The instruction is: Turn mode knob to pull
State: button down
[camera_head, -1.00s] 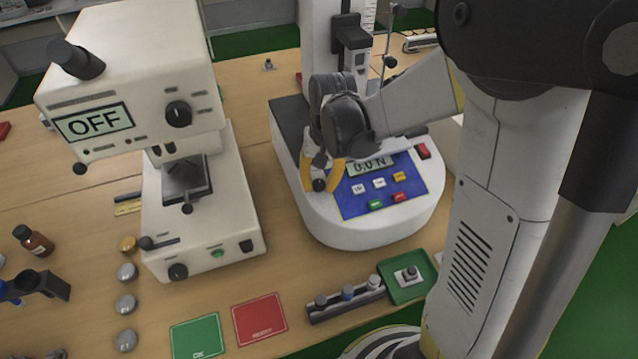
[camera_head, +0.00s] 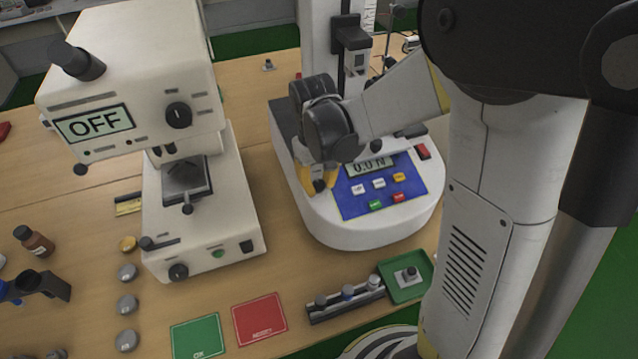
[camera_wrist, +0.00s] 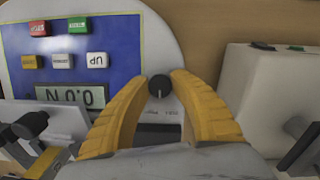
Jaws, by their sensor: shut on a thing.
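The mode knob (camera_wrist: 159,87) is a small dark round knob with a pale pointer line, on the white base of the force tester (camera_head: 335,232). It sits beside the blue control panel (camera_head: 408,203). In the wrist view my gripper (camera_wrist: 160,80) has its yellow fingers on either side of the knob, closed on it. In the head view my gripper (camera_head: 318,184) is over the left part of the base, and the knob is mostly hidden by it. The small labels by the knob are too blurred to read.
The tester's display (camera_head: 370,167) reads 0.0 N. A white machine (camera_head: 205,235) with an OFF screen stands to the left. A green mat (camera_head: 196,337), a red mat (camera_head: 260,318) and a green tray (camera_head: 404,294) lie in front. The tester's column (camera_head: 318,40) rises behind my gripper.

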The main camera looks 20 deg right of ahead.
jog(key=n+h, duration=0.1)
jog(key=n, duration=0.4)
jog(key=shift+n+t, duration=0.3)
jog(key=shift+n, duration=0.1)
jog(key=shift+h, duration=0.3)
jog(key=c, duration=1.1)
grip_release()
jog(key=v, duration=1.2)
jog(key=shift+s, duration=0.1)
